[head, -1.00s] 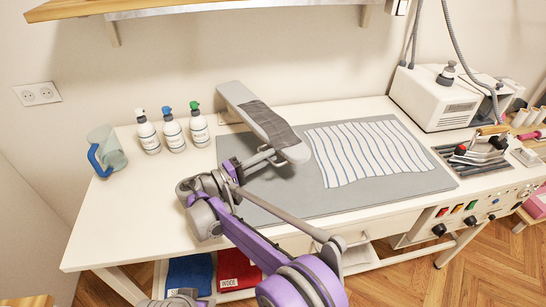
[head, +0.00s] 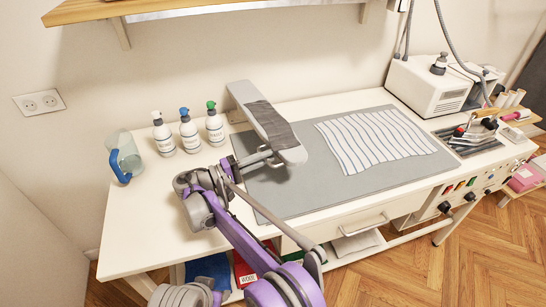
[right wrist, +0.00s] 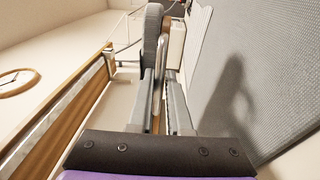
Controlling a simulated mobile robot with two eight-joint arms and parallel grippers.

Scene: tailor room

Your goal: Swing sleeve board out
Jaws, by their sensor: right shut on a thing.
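The sleeve board (head: 278,128) is a long narrow board with a grey cover and pale ends. It stands raised above the grey mat (head: 300,198), its far end towards the wall and its near end over the mat. My right gripper (head: 272,157) is at the left side of the near end. In the right wrist view the gripper's fingers (right wrist: 160,92) are closed around a slim pale part at the board (right wrist: 153,30); the exact grip spot is partly hidden. My left gripper is not in view.
A striped cloth (head: 375,140) lies on the mat to the right of the board. Several bottles (head: 189,134) and a clear jug with a blue handle (head: 125,160) stand left. A white machine (head: 430,87) is at the back right. The front left table top (head: 150,230) is clear.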

